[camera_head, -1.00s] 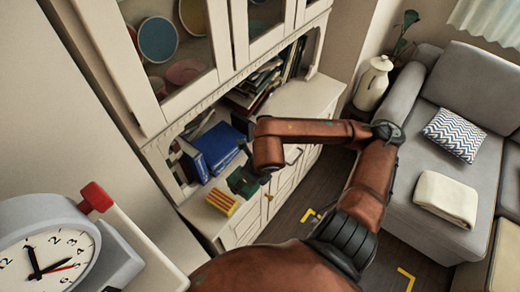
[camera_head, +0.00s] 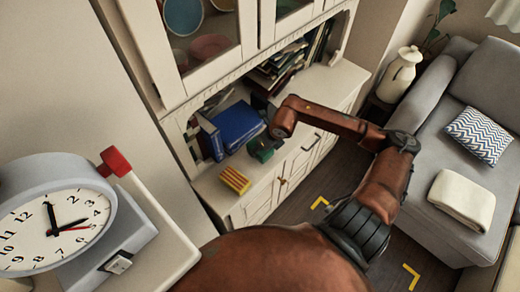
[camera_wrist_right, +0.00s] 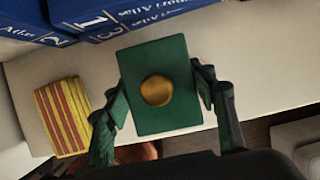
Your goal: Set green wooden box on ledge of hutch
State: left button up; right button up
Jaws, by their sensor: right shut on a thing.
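My right gripper (camera_wrist_right: 162,93) is shut on the box, one finger on each side. In the head view the gripper is small and partly hidden by my arm. I cannot tell whether the box's underside touches the ledge. My left gripper is not in view.
A red-and-yellow striped block (camera_head: 235,180) lies on the ledge left of the box. More books (camera_head: 278,68) are farther along the ledge. An alarm clock (camera_head: 55,218) is at the near left. The ledge is clear at its far right.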

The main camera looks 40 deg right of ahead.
jog(key=shift+f, duration=0.8)
jog(key=o, duration=1.2)
jog(key=shift+f, duration=0.1)
jog(key=shift+o, duration=0.2)
jog(key=shift+r, duration=0.2)
jog(key=p+v, duration=0.1)
jog(key=v, duration=1.1)
